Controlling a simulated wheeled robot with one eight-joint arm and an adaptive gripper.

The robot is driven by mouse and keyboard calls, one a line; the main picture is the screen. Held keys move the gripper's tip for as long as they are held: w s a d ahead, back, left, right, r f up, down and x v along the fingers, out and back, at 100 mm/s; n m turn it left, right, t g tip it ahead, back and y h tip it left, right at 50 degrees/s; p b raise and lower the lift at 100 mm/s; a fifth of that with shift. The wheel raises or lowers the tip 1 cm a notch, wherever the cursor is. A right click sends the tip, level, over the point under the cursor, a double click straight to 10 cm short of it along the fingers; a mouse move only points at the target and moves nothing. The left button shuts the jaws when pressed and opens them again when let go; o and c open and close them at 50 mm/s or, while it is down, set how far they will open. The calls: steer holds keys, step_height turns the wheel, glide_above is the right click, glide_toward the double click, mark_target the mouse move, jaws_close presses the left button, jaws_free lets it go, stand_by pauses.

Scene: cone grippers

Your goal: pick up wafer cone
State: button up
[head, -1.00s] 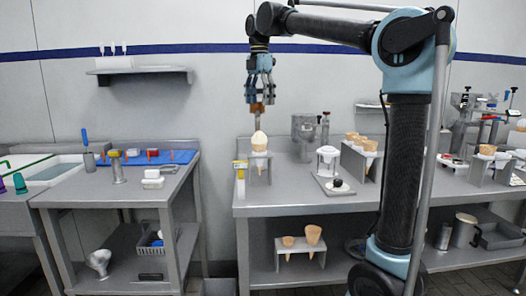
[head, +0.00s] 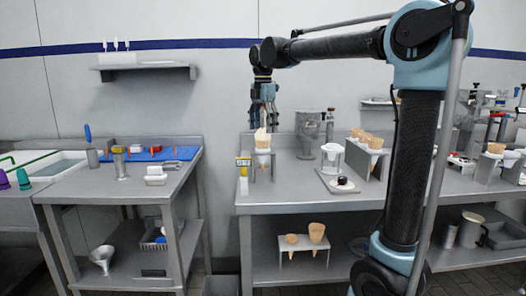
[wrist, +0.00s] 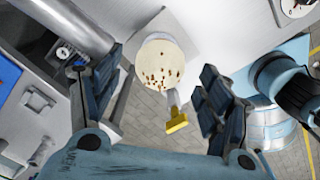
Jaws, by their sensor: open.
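A wafer cone (head: 263,151) topped with a pale scoop stands upright in a small grey stand on the front left of the middle table. In the wrist view the scoop (wrist: 160,62) is seen from above, round and cream with brown specks, and hides most of the cone. My gripper (head: 263,122) points down just above the scoop, its fingers open. In the wrist view the fingers are spread left and right of it, with gaps visible. Other wafer cones stand in a rack (head: 376,168) to the right and in a stand on the lower shelf (head: 317,232).
A gap separates this table from the left table (head: 130,190) with a blue mat.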

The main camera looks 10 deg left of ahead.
mark_target(263, 139)
steer(key=shift+f, duration=2.95)
steer(key=shift+c, duration=0.5)
steer(key=c, duration=0.8)
steer(key=shift+o, duration=0.2)
